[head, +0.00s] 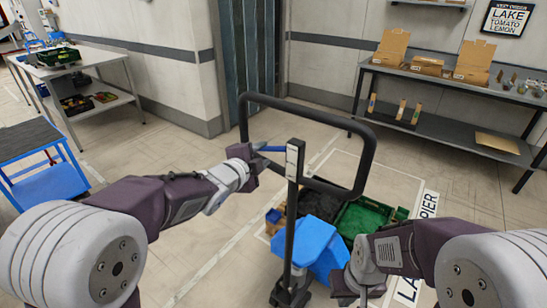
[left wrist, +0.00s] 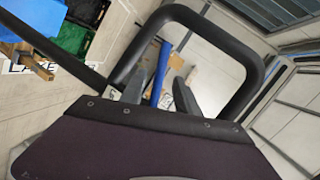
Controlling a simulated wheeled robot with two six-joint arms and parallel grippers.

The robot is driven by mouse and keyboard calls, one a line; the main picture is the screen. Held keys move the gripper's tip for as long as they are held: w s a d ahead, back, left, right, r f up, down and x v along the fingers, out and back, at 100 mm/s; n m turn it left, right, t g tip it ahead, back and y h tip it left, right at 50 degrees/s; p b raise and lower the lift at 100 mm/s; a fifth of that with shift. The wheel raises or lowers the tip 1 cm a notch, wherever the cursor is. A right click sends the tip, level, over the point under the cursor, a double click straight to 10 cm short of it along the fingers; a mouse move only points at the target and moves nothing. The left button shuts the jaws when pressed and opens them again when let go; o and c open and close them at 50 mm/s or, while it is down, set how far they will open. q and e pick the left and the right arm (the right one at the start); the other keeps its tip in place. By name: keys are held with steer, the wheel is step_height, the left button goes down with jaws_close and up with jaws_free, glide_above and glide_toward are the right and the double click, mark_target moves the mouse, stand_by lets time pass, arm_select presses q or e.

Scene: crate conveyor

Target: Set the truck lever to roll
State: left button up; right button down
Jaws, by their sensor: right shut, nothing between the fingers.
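The truck's black handle loop (head: 362,160) rises on an upright post (head: 291,215) in the middle of the head view. A blue lever (head: 272,149) sticks out to the left from a pale plate (head: 292,158) on the post. My left gripper (head: 256,157) is at the lever's outer end, inside the handle's outline. In the left wrist view the blue lever (left wrist: 160,82) shows between two dark fingers that stand apart, with gaps beside it. Whether a finger touches it I cannot tell. My right gripper (head: 350,285) is low beside the truck, shut and empty.
Blue (head: 318,243) and green (head: 362,220) crates sit low behind the post. A shelf bench with cardboard boxes (head: 390,48) stands back right. A grey table (head: 90,62) and blue cart (head: 45,185) stand left. Floor between them is clear.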

mark_target(274, 147)
arm_select(q)
steer(key=x, duration=0.9)
steer(key=shift+p, duration=0.45)
jaws_close()
stand_by(0.8)
